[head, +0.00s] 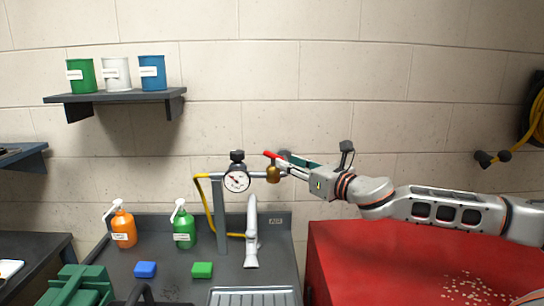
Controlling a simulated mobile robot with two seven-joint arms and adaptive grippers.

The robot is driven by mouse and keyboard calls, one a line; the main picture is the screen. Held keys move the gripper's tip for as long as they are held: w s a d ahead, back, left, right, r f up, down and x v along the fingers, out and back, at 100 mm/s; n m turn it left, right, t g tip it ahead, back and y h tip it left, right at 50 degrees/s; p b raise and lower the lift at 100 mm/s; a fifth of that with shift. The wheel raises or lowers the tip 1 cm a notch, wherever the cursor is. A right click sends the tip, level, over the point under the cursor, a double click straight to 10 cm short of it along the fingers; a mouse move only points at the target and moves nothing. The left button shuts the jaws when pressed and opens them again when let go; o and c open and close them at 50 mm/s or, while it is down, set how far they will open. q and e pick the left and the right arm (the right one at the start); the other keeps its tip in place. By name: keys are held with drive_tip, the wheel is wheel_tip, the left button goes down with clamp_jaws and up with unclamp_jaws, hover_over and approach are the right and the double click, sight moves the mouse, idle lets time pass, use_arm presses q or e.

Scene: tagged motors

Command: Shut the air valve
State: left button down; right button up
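The air valve has a brass body (273,174) on a grey horizontal pipe, with a red lever (272,155) on top. The lever lies nearly level and points left, tilting slightly down to the right. A round pressure gauge (237,181) with a black top sits on the pipe to the left. My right gripper (288,163) reaches in from the right, with its fingertips at the valve, close to the lever's right end. The fingers overlap the valve in this view, so I cannot tell whether they touch or grip the lever. My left gripper is not clearly in view.
Below are a dark bench with an orange bottle (123,229), a green bottle (184,228), blue (145,269) and green (202,270) blocks, and a tap (251,235). A yellow hose (204,205) hangs by the post. A red cabinet top (400,250) lies under my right arm.

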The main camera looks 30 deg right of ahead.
sight(267, 153)
drive_tip(key=w+n, duration=0.1)
drive_tip(key=w, duration=0.1)
drive_tip(key=w+a+p, duration=0.1)
drive_tip(key=w, duration=0.2)
drive_tip(key=w+n, duration=0.1)
drive_tip(key=w, duration=0.2)
drive_tip(key=shift+a+n, duration=0.3)
drive_tip(key=shift+a, duration=0.05)
drive_tip(key=shift+c, duration=0.5)
clamp_jaws()
